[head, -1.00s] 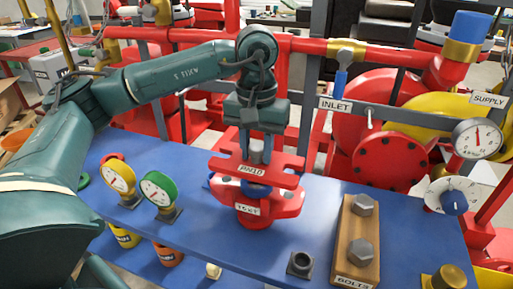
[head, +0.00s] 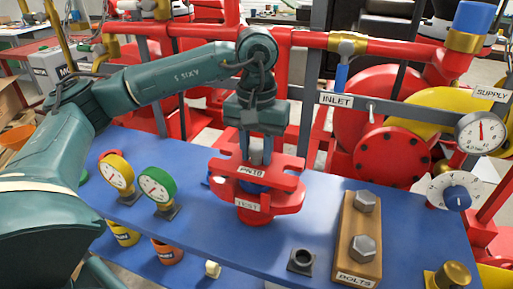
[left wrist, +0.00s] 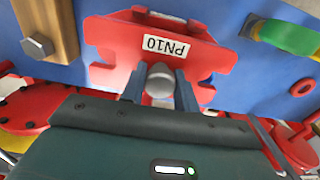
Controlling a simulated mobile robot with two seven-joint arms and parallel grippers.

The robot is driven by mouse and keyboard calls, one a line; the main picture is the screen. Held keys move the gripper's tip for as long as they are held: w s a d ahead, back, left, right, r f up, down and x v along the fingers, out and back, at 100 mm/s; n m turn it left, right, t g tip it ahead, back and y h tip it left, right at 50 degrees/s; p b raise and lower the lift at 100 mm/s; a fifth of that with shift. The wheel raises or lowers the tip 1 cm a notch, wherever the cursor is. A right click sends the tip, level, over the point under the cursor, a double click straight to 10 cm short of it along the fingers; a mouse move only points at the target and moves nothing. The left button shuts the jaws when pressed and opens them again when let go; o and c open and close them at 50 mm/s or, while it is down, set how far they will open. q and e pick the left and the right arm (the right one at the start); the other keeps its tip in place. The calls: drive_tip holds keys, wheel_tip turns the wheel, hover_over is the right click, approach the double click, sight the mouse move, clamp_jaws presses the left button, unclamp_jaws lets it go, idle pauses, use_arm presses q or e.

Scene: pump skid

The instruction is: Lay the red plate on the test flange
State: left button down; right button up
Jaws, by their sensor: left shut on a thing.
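The red plate (head: 284,165), labelled PN10, is held level by my left gripper (head: 257,152). The gripper is shut on the plate's grey knob, which shows between the fingers in the left wrist view (left wrist: 159,82). The red test flange (head: 284,203), labelled TEST, is directly below on the blue bench. In the head view the plate overlaps the flange's upper part, with a little blue showing between them. I cannot tell whether they touch. In the left wrist view the plate (left wrist: 115,58) hides most of the flange. My right gripper is not in view.
A wooden block with bolts (head: 347,225) stands right of the flange, with a dark square socket (head: 302,261) nearby. Yellow (head: 117,174) and green (head: 157,188) gauges stand to the left. Red pipework and a supply gauge (head: 482,133) are behind and to the right.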

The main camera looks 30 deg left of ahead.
use_arm(q)
drive_tip(key=shift+f+b, duration=1.15)
drive_tip(key=shift+f, duration=0.2)
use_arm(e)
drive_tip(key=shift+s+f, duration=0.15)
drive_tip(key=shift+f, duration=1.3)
use_arm(q)
drive_tip(key=c, duration=1)
unclamp_jaws()
drive_tip(key=shift+r, duration=0.5)
wheel_tip(320, 180, up, 12)
drive_tip(key=shift+r+p, duration=0.15)
drive_tip(key=shift+p, duration=1.05)
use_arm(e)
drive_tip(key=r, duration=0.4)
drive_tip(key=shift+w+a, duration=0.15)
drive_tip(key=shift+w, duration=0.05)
